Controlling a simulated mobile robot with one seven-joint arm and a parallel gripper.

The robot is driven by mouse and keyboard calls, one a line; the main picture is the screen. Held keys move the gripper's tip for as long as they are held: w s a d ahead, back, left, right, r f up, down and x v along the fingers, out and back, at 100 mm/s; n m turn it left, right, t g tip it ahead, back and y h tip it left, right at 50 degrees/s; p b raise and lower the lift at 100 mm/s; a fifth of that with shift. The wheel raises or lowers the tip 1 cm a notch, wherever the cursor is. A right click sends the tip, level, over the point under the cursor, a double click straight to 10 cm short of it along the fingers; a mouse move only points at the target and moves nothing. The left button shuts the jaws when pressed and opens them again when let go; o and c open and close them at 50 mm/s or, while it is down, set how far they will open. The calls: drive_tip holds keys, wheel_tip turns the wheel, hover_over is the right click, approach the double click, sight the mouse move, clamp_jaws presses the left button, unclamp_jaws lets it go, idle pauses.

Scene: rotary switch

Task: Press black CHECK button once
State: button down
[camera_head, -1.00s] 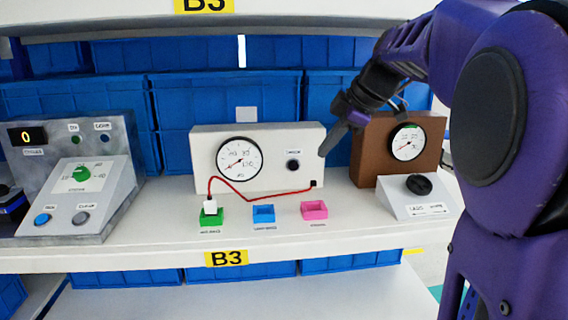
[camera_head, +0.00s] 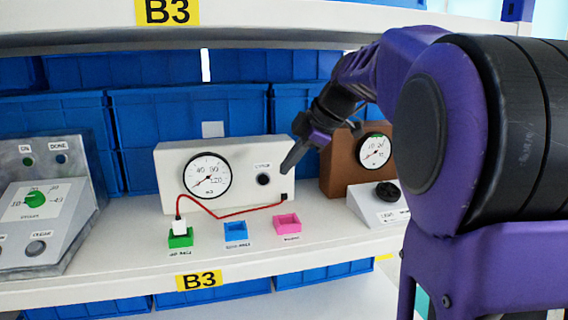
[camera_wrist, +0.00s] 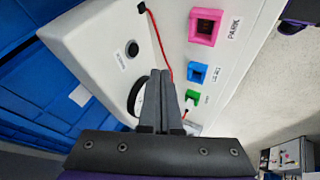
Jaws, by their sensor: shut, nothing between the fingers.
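A small round black button (camera_head: 263,179) sits on the front of a white box (camera_head: 225,200), right of its dial gauge (camera_head: 207,176). A small label above the button is too blurred to read. The button also shows in the wrist view (camera_wrist: 132,48), on the white box face. My gripper (camera_head: 286,170) is shut and empty, its fingers pointing down and left. In the head view its tips are just right of the button. In the wrist view the shut fingers (camera_wrist: 162,75) lie in front of the gauge and to the right of the button, apart from it.
A red cable (camera_head: 235,213) runs from the box to a white plug at the green socket (camera_head: 180,239). Blue (camera_head: 235,233) and pink (camera_head: 287,225) sockets stand along the shelf. A brown gauge box (camera_head: 340,170) and a knob panel (camera_head: 378,205) are at right; a grey console (camera_head: 60,225) is at left.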

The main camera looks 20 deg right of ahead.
sight(263, 179)
drive_tip(key=x, duration=0.7)
drive_tip(key=shift+w+a+f+b, duration=0.1)
drive_tip(key=shift+a+f+b, duration=0.05)
drive_tip(key=shift+f+b, duration=0.25)
drive_tip(key=w, duration=0.2)
drive_tip(key=shift+w+r+p, duration=0.25)
drive_tip(key=shift+w+p, duration=0.05)
drive_tip(key=shift+w, duration=0.7)
